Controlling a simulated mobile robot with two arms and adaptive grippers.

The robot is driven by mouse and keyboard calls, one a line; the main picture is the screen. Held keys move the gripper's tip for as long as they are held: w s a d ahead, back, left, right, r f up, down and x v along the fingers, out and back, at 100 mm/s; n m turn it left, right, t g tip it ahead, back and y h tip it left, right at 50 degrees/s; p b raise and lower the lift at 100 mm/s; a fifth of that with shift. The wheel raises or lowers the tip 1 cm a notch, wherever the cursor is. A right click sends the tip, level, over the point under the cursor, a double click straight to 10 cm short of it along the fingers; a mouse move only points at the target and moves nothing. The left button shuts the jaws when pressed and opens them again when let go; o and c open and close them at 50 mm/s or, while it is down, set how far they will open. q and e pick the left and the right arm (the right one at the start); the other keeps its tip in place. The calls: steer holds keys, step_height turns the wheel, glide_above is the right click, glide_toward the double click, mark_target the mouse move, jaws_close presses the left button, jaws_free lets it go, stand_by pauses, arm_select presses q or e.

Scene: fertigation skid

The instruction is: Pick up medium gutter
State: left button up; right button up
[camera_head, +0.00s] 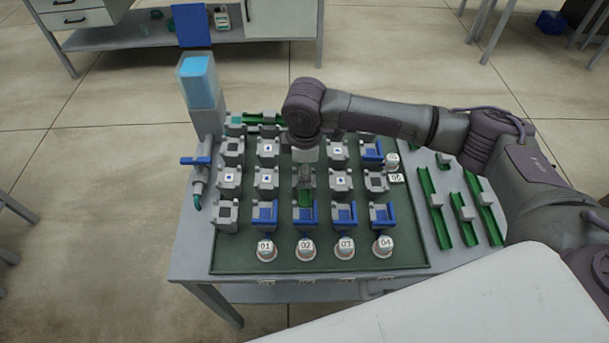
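Several green gutters of differing length lie at the right of the table: a long one at the left (434,207), a short one in the middle (462,217) and another long one at the right (484,205). I cannot tell for sure which is the medium gutter. My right gripper (306,180) points down over the middle of the board, well left of these gutters. A small green piece (306,198) shows just under its fingers; whether they grip it is unclear. My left gripper is not in view.
The dark green board (225,259) holds rows of grey blocks, some with blue parts. White numbered cups (306,250) stand along its front. A tank with blue liquid (198,80) and a blue-handled valve (196,161) stand at the left. Another green gutter (262,118) sits at the back.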

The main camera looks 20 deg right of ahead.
steer(key=shift+f, duration=0.25)
jaws_close()
steer(key=shift+r, duration=0.1)
